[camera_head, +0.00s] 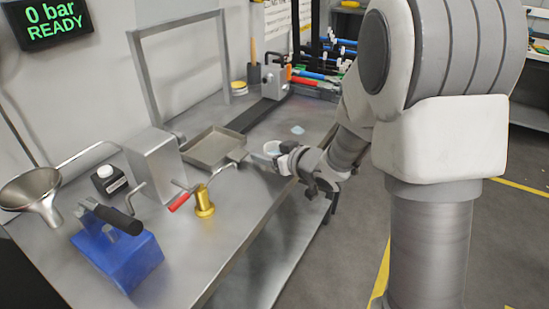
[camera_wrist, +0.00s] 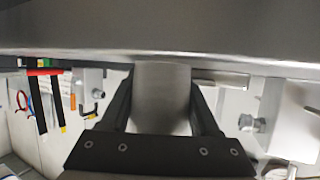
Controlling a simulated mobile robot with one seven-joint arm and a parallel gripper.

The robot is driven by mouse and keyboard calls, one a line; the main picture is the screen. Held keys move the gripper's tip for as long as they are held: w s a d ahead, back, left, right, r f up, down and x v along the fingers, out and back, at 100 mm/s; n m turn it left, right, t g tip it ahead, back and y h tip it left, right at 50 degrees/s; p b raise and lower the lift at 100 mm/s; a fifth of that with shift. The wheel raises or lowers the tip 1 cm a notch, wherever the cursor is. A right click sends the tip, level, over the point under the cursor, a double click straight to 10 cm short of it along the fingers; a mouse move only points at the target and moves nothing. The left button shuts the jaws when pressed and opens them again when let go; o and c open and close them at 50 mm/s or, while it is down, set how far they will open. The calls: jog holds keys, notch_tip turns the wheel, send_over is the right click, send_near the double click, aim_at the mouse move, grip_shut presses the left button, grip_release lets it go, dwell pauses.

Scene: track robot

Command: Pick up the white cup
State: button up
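In the head view, my gripper (camera_head: 274,157) is low over the steel bench near its right edge, past the pan. A small pale object (camera_head: 270,148), perhaps the white cup, shows at its fingers, partly hidden by them. In the wrist view, my two dark fingers (camera_wrist: 163,95) are apart, one on each side of a smooth grey-beige shape (camera_wrist: 162,92). That shape is likely the cup in shadow. I cannot tell whether the fingers press on it or only stand around it.
A square metal pan (camera_head: 212,147) sits just left of my gripper, its handle towards it. A brass cylinder with a red-handled crank (camera_head: 204,202), a blue hand-lever device (camera_head: 115,255) and a funnel (camera_head: 32,190) stand nearer. A pale blue patch (camera_head: 297,130) lies beyond my gripper.

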jog(key=c, duration=0.5)
